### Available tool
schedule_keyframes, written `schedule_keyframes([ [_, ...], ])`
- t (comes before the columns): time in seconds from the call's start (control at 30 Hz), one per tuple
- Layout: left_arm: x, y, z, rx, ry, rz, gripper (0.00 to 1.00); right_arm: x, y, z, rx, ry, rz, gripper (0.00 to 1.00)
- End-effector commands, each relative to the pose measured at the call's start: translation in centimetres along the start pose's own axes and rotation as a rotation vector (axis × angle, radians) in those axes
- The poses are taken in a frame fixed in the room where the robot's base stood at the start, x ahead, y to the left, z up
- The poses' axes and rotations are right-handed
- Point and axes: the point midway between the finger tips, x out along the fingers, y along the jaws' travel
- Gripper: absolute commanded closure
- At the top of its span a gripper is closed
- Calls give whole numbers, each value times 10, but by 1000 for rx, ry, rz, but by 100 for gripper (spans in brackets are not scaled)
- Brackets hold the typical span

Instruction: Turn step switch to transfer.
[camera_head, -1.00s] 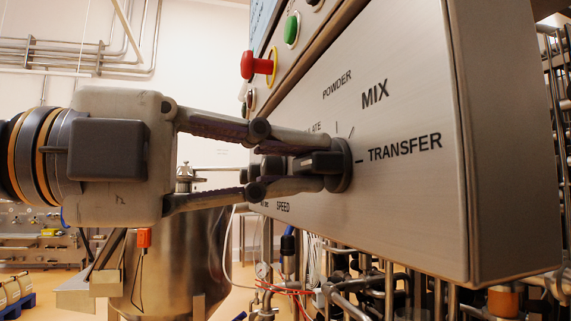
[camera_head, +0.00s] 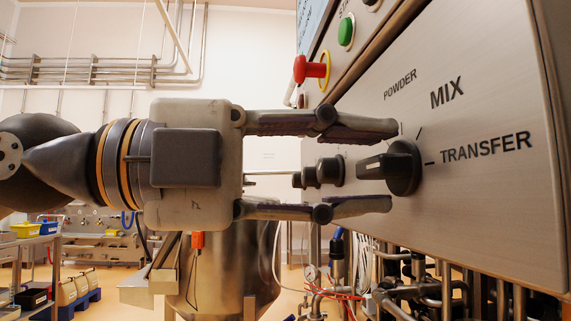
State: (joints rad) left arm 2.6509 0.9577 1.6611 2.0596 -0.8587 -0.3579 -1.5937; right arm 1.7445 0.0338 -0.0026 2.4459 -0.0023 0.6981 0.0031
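The step switch (camera_head: 404,168) is a black knob with a bar handle on the slanted metal panel (camera_head: 480,200), in the head view. Labels POWDER, MIX and TRANSFER stand around it. The bar lies roughly level, its near end to the left, in line with the TRANSFER mark at the right; which end is the pointer I cannot tell for sure. My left gripper (camera_head: 391,166) is open, one finger above the switch and one below. Gaps show between both fingers and the knob. My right gripper is not in view.
Two smaller black knobs (camera_head: 329,171) sit left of the switch, seen between my fingers. A red emergency button (camera_head: 309,69) and a green button (camera_head: 346,31) are higher on the panel. Pipes (camera_head: 440,290) run below. A steel vessel (camera_head: 235,270) stands behind my gripper.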

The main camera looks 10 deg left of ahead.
Motion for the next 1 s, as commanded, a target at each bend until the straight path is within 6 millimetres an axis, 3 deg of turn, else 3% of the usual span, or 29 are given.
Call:
schedule_keyframes([
  [0.13,-18,0,2,-4,-4,-4,67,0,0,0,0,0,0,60],
  [0.4,-90,0,1,-1,-5,-3,67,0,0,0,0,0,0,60],
  [0.5,-108,0,1,0,-4,-1,67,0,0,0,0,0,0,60],
  [0.67,-120,0,0,1,0,0,67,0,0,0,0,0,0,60],
  [1.0,-120,0,0,1,0,0,67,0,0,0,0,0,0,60],
])
